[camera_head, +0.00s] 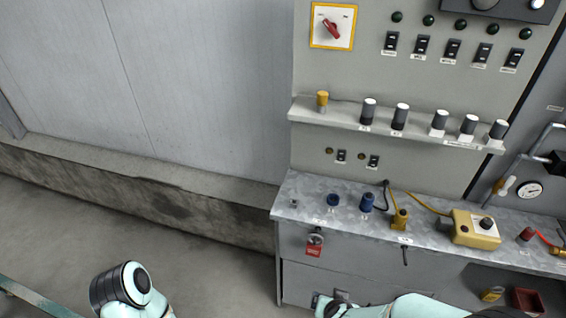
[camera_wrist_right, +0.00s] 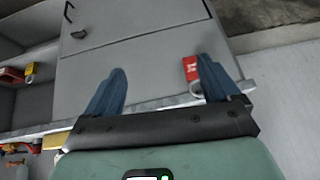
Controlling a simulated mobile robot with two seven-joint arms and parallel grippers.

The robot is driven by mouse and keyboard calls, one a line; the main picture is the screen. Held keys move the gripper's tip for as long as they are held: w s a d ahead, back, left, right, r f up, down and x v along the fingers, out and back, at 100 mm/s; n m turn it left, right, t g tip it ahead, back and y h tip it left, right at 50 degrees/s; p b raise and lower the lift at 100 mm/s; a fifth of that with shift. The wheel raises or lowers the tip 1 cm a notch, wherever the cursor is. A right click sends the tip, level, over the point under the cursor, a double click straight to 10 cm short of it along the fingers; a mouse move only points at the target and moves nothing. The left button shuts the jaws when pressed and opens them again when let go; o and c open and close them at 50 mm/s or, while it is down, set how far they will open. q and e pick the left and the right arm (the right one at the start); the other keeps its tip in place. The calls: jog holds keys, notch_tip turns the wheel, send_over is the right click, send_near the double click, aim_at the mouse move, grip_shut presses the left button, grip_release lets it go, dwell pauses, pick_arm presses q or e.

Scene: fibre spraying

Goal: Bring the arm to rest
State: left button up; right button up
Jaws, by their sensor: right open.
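My right gripper (camera_wrist_right: 162,66) shows in the right wrist view with its two blue fingers spread wide apart. It is open, with nothing between the fingers. Behind them is the plain grey cabinet front (camera_wrist_right: 140,50). Part of my right arm (camera_head: 400,307) lies along the bottom edge of the head view, in front of the cabinet; its fingers cannot be made out there. Part of my left arm (camera_head: 130,290) rises at the bottom left of the head view, over bare floor. The left gripper is out of view.
A grey workbench (camera_head: 345,233) carries blue knobs (camera_head: 366,202) and a yellow control box (camera_head: 475,229). A red padlock tag (camera_head: 314,245) hangs on its front, near the right finger in the wrist view (camera_wrist_right: 191,70). A control panel stands behind. The floor (camera_head: 60,240) at left is clear.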

jog(key=s+d+f+g+y, duration=0.1)
jog(key=s+f+g, duration=0.1)
jog(key=s+f, duration=0.35)
jog(key=s+d+f+g, duration=0.1)
jog(key=s+f+g, duration=0.1)
jog(key=f, duration=0.6)
jog(key=s+d+f+g+y, duration=0.1)
jog(key=s+d+f+g, duration=0.15)
jog(key=f, duration=0.45)
jog(key=s+a+f+y, duration=0.2)
jog(key=s+a+f, duration=0.1)
jog(key=s+a, duration=0.2)
jog(key=shift+s+f+m+g+y, duration=0.3)
jog(key=shift+s+f+g, duration=0.1)
jog(key=shift+s, duration=0.35)
